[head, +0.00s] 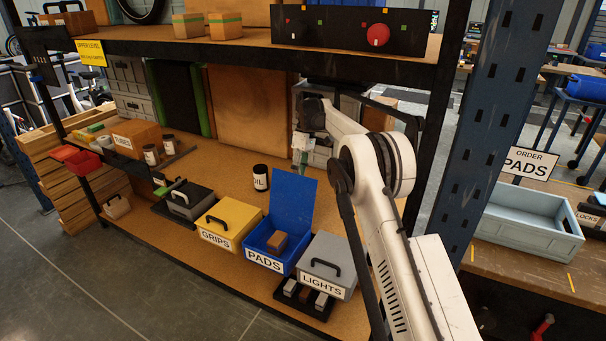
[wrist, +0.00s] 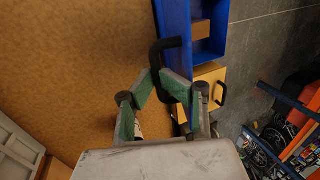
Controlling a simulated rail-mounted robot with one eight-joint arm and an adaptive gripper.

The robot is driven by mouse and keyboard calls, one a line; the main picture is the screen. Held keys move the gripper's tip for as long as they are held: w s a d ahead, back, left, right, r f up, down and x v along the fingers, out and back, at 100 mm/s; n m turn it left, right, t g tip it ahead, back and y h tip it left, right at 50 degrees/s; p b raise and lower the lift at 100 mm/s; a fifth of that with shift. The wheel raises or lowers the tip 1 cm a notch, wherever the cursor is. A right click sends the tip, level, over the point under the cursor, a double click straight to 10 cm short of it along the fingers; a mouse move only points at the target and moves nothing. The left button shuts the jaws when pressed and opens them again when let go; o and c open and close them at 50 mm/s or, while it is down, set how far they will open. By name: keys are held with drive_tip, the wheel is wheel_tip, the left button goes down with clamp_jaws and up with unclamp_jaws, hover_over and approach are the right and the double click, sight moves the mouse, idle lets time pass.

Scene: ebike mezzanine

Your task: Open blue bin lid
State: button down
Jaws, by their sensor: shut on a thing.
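The blue bin (head: 262,258) labelled PADS stands on the lower shelf between the yellow and grey bins. Its blue lid (head: 293,206) is raised and stands about upright at the back of the bin. A brown block (head: 277,241) lies inside. In the wrist view the lid (wrist: 174,30) shows with its black handle (wrist: 154,60). My gripper (wrist: 159,83) has its green-grey fingers shut on the handle. In the head view my gripper (head: 301,158) is just above and behind the lid's top edge; the handle is hidden there.
A yellow GRIPS bin (head: 230,217) and a grey LIGHTS bin (head: 327,262) flank the blue bin, both closed. A dark OIL jar (head: 261,178) stands behind. The upper shelf (head: 230,47) is overhead, and a blue rack post (head: 490,110) is at right.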

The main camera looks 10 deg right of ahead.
drive_tip(key=shift+w+d+f, duration=0.2)
drive_tip(key=shift+d, duration=0.05)
drive_tip(key=c, duration=2.1)
unclamp_jaws()
drive_tip(key=shift+s, duration=0.1)
